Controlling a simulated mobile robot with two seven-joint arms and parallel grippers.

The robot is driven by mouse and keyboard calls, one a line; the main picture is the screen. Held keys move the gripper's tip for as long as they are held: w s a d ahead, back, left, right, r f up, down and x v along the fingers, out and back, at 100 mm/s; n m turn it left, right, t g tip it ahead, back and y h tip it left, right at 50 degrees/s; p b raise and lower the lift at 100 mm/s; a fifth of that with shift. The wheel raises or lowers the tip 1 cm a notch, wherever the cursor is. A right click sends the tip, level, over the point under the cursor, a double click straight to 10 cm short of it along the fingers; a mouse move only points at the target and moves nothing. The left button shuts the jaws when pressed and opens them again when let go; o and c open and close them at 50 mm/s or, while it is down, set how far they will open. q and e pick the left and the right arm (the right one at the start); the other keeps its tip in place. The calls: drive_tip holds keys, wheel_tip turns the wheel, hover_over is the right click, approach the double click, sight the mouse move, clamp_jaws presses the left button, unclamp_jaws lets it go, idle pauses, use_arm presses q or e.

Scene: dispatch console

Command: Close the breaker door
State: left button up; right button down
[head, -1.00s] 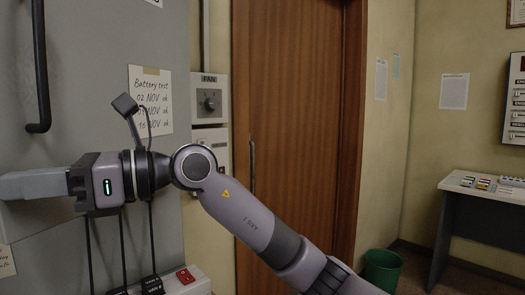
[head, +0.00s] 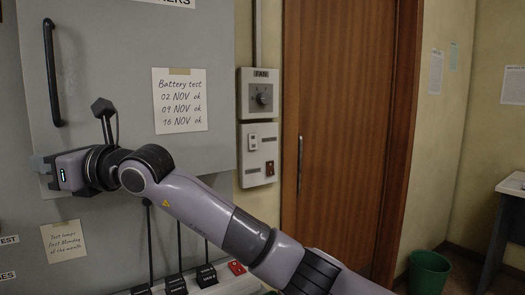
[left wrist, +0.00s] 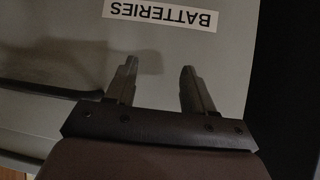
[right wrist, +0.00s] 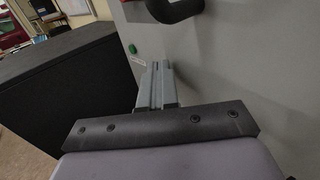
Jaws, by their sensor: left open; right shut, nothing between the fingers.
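The breaker door (head: 105,60) is a grey panel at the left in the head view, with a long black vertical handle (head: 52,75) and a taped battery-test note (head: 180,101). It appears nearly flat against the grey cabinet; I cannot tell if it is fully shut. My right gripper (head: 42,165) is shut and empty at the door's lower left, below the handle. In the right wrist view its closed fingers (right wrist: 157,85) are beside the grey surface; contact is unclear. My left gripper (left wrist: 160,84) is open and empty in front of a grey surface with a BATTERIES label (left wrist: 160,14).
A fan control plate (head: 261,95) and a switch plate (head: 258,155) are right of the door. Black levers (head: 175,282) stand below it. A brown wooden door (head: 340,130), a green bin (head: 429,273) and a table (head: 510,188) are further right.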

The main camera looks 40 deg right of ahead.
drive_tip(key=shift+w+d+r, duration=0.1)
drive_tip(key=shift+w+r, duration=0.15)
drive_tip(key=shift+w, duration=0.05)
